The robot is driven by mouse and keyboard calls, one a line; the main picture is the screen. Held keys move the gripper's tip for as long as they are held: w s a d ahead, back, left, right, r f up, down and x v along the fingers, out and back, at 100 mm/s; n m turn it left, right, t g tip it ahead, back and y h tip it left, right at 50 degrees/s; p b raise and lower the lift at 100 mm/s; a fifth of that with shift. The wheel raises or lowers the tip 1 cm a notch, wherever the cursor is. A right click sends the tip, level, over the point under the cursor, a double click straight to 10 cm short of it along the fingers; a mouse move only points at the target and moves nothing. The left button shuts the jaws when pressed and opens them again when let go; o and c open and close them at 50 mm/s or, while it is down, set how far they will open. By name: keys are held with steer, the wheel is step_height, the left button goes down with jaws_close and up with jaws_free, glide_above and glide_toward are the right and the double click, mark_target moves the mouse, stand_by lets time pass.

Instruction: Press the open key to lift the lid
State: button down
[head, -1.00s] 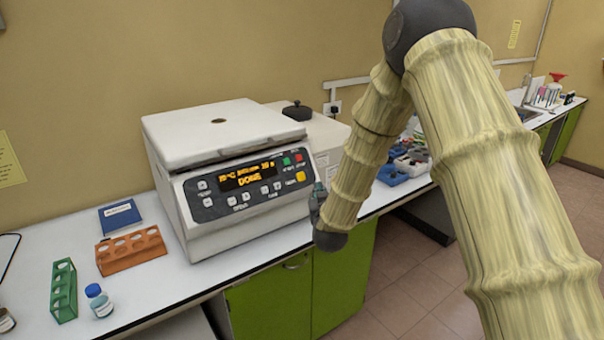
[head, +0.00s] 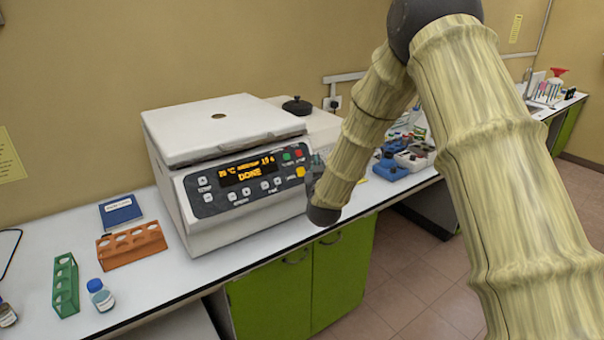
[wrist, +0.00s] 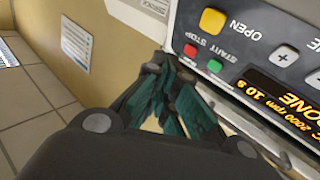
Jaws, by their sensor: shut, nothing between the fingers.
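The white centrifuge (head: 240,225) stands on the bench with its lid (head: 215,128) down. Its dark front panel has an orange display (head: 248,172) reading DONE. The yellow open key (head: 300,171) is at the panel's right end, below the green and red keys. In the wrist view the yellow key (wrist: 212,20) shows upside down beside the word OPEN. My gripper (wrist: 178,82) is shut and empty, its fingertips near the panel's edge, apart from the yellow key in that picture. In the head view my gripper (head: 313,168) is just right of the panel, partly hidden by my arm.
A dark-knobbed lid (head: 297,106) and blue trays (head: 390,170) stand to the right.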

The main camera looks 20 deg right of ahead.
steer(key=w+a+f+b, duration=0.2)
steer(key=w+f, duration=0.1)
steer(key=w, duration=0.2)
steer(key=shift+w+f, duration=0.25)
steer(key=shift+f, duration=0.15)
steer(key=shift+w+a+f+b, duration=0.2)
steer(key=shift+w+f+b, duration=0.2)
steer(key=shift+w+b, duration=0.25)
stand_by(2.2)
steer(key=shift+s, duration=0.2)
steer(key=shift+s+d+r, duration=0.25)
steer(key=shift+s+r, duration=0.15)
steer(key=shift+s, duration=0.15)
stand_by(0.3)
steer(key=s+r, duration=0.1)
steer(key=s, duration=0.1)
steer(key=s+d+r, duration=0.1)
steer(key=s, duration=0.1)
steer(key=shift+d+r+p, duration=0.2)
steer(key=shift+r+p, duration=0.15)
stand_by(0.5)
